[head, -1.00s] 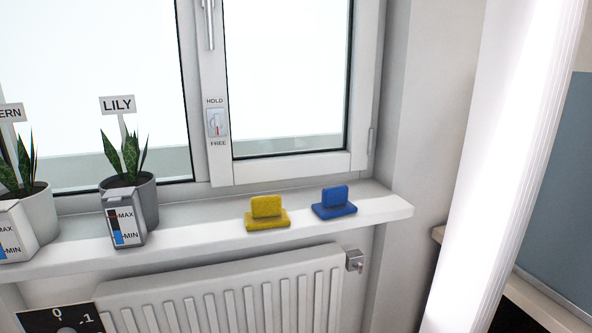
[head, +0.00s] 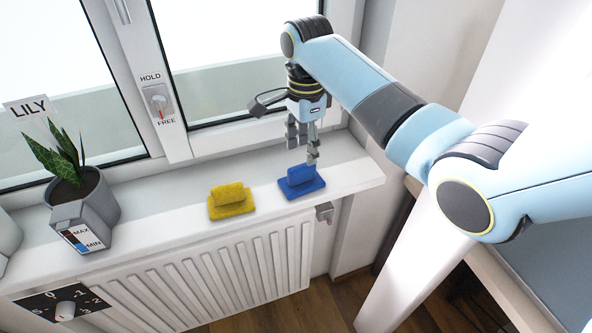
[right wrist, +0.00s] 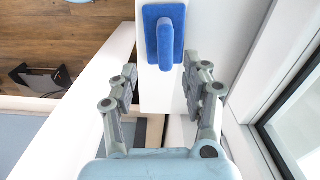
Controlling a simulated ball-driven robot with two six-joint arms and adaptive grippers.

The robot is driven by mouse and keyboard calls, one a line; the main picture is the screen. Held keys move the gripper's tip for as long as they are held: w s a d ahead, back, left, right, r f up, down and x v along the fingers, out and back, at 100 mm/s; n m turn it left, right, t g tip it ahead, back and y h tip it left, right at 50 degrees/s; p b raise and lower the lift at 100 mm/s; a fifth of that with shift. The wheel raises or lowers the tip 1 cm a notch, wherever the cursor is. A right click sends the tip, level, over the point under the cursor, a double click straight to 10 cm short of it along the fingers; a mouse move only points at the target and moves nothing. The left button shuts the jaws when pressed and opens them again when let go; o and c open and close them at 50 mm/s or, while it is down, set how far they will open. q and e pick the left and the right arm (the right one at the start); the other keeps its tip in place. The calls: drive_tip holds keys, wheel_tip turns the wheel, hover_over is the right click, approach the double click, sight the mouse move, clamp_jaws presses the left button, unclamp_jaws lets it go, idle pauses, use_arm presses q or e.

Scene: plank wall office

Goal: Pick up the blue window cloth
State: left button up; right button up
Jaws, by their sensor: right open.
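The blue window cloth (head: 301,182) lies on the white windowsill (head: 150,222) near its right end, a flat pad with a raised grip on top. It also shows in the right wrist view (right wrist: 165,35), at the top middle. My right gripper (head: 303,150) is open and empty, just above and behind the blue cloth in the head view. In the right wrist view its two fingers (right wrist: 158,85) stand apart, with the cloth ahead of them, roughly in line with the gap. Whether a fingertip touches the cloth I cannot tell. My left gripper is not in view.
A yellow cloth (head: 231,201) lies left of the blue one. A potted plant labelled LILY (head: 84,205) stands further left on the sill. The window frame (head: 215,140) rises close behind, with a HOLD/FREE lever (head: 158,101). A radiator (head: 215,262) is below.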

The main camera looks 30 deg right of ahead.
sight(302, 166)
drive_tip(key=f, duration=0.7)
drive_tip(key=shift+w+f+p, duration=0.15)
drive_tip(key=shift+w+p, duration=0.15)
drive_tip(key=shift+w, duration=0.1)
clamp_jaws()
